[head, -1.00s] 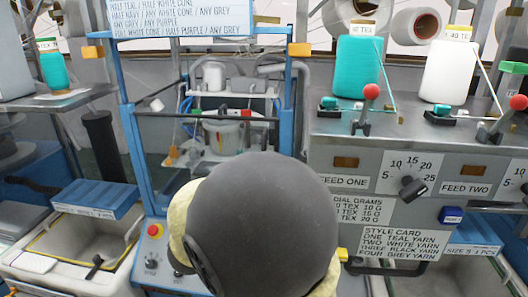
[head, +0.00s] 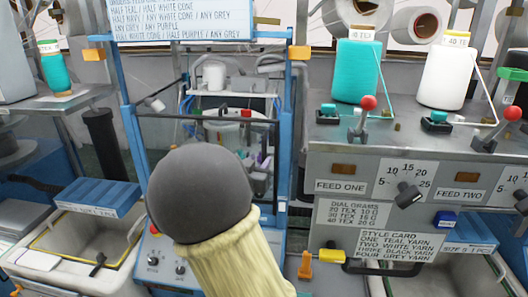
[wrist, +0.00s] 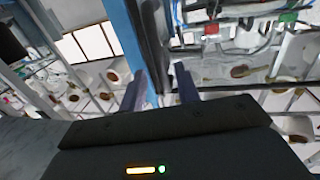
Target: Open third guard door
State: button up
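A machine bay with a blue upright frame (head: 128,110) stands left of centre in the head view. A dark horizontal bar (head: 180,116) crosses it, with knitting parts behind. I cannot tell from any label which guard door this is, or whether it is open. My arm covers the lower part of the bay. In the wrist view my gripper (wrist: 160,82) has its two fingers apart. A blue post (wrist: 134,35) and a dark bar beside it (wrist: 155,40) show beyond the fingers; contact cannot be told. My gripper is not clearly visible in the head view.
To the right is a grey panel (head: 340,160) with dials, labels, red-knobbed levers, a teal cone (head: 358,72) and a white cone (head: 446,78). An orange handle (head: 305,265) sits low by the bay. A bin with a yellow-edged opening (head: 85,245) stands at left.

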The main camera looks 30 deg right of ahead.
aim_at(263, 156)
jog(key=p+x, duration=0.1)
jog(key=x, duration=0.4)
jog(key=shift+c, duration=0.4)
grip_shut()
